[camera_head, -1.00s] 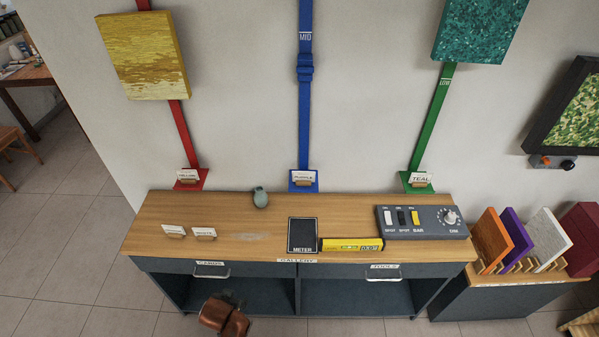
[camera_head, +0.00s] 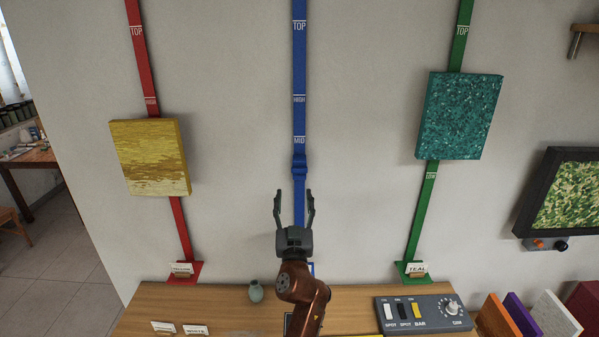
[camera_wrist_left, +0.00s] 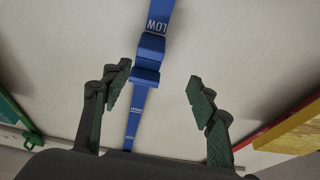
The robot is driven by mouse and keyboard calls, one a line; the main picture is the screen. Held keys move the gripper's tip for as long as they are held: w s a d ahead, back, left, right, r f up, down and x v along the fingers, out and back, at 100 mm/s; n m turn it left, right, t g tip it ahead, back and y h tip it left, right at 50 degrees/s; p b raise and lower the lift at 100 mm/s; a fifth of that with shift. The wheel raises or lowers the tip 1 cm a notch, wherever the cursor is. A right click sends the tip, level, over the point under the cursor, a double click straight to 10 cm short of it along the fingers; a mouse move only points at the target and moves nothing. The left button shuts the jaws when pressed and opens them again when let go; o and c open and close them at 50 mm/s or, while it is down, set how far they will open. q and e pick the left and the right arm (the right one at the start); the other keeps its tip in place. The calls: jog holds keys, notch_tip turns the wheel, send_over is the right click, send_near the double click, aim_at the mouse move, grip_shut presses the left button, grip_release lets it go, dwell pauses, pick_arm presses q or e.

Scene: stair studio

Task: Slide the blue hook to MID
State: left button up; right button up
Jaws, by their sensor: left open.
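The blue hook (camera_head: 300,165) is a thick sliding block on the blue strap (camera_head: 299,60) that runs up the wall. It sits a little below the MID mark (camera_head: 300,140). My left gripper (camera_head: 294,195) is open, its fingers pointing up the wall just below the hook in the head view, with the strap showing between them. In the left wrist view, the hook (camera_wrist_left: 148,58) is beyond the open fingers (camera_wrist_left: 159,92), left of the middle of the gap. The fingers hold nothing. My right gripper is not in view.
A yellow picture (camera_head: 148,158) hangs on the red strap to the left. A teal picture (camera_head: 460,115) hangs on the green strap to the right. Below, a wooden counter (camera_head: 220,308) carries a small vase (camera_head: 256,291) and a switch box (camera_head: 424,312). The wall around the blue strap is bare.

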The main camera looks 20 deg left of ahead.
aim_at(299, 168)
pick_arm(q)
jog(key=shift+t, duration=0.5)
jog(key=w+r, duration=0.2)
jog(key=w, duration=0.1)
jog(key=w+r+p, duration=0.1)
jog(key=w+r, duration=0.2)
jog(key=shift+r, duration=0.25)
jog(key=shift+w+a+r, duration=0.2)
jog(key=shift+w, duration=0.4)
jog(key=shift+c, duration=0.6)
grip_shut()
